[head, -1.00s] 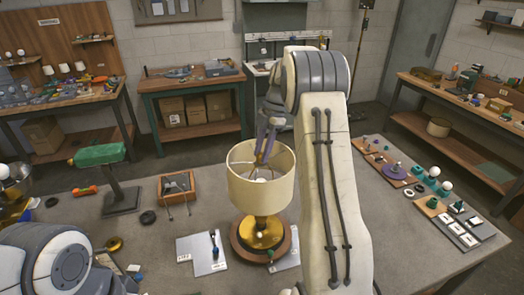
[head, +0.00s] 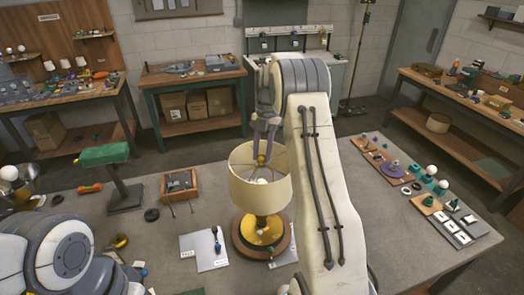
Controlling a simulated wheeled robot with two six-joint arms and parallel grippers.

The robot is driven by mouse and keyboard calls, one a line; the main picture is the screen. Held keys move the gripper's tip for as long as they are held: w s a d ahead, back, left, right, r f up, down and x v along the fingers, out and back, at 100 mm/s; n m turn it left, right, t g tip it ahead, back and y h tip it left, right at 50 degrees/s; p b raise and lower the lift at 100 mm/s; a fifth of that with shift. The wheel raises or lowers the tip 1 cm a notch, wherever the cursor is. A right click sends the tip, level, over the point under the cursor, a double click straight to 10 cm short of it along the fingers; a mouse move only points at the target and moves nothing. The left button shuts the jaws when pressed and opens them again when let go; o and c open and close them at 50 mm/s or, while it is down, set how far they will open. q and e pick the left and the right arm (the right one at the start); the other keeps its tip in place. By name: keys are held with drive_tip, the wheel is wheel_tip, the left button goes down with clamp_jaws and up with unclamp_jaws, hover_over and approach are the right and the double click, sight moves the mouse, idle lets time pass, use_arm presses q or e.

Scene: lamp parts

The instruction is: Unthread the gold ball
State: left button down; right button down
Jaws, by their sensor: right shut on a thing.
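A lamp with a cream shade (head: 258,193) and a brass base (head: 262,230) stands upright on a round wooden foot (head: 240,243) on the workbench. My right gripper (head: 262,158) points down over the open top of the shade. It is shut on the small gold ball (head: 262,161), which shows between the fingertips near the height of the shade's rim. I cannot tell whether the ball touches the thread below it. A white bulb shows dimly inside the shade. My left arm is at the lower left, and its gripper is not in view.
A wooden tray (head: 180,186) and a green-topped stand (head: 115,170) are left of the lamp. A white card (head: 204,249) lies beside its foot. Boards with small parts (head: 440,215) lie to the right. The bench between my right arm and these boards is clear.

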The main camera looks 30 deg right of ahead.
drive_tip(key=shift+r, duration=0.1)
drive_tip(key=shift+w+r+n+p, duration=0.1)
drive_tip(key=shift+n+p, duration=0.35)
drive_tip(key=shift+n, duration=0.05)
drive_tip(key=shift+n+g+h+p, duration=0.3)
drive_tip(key=shift+n+p, duration=0.1)
drive_tip(key=shift+n, duration=0.5)
drive_tip(key=c, duration=0.7)
unclamp_jaws()
drive_tip(key=shift+o, duration=0.2)
